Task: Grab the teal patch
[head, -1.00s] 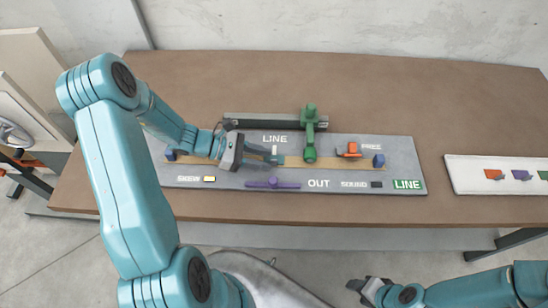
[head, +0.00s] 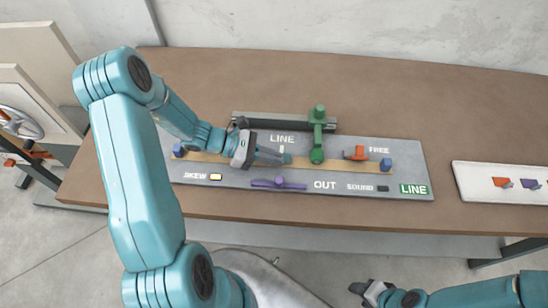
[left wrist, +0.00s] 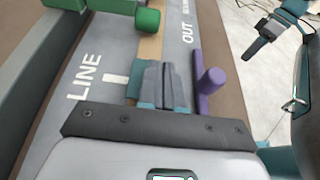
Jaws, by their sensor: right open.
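The teal patch (head: 287,158) lies at the tan strip on the grey panel, just past my left gripper's fingertips. In the left wrist view the teal patch (left wrist: 134,82) shows beside and under the fingers. My left gripper (head: 280,157) is low over the strip, its fingers drawn together at the patch; they hide the part between them. It also shows in the left wrist view (left wrist: 164,72). My right gripper (head: 366,291) is open and empty, in front of the table at the bottom of the head view.
A green post and arm (head: 318,135) stands close to the right of the patch. A purple lever (head: 279,183) lies in front. An orange piece (head: 356,153) is further right. A white tray (head: 470,182) with coloured patches stands at the right. The brown table (head: 400,90) behind is clear.

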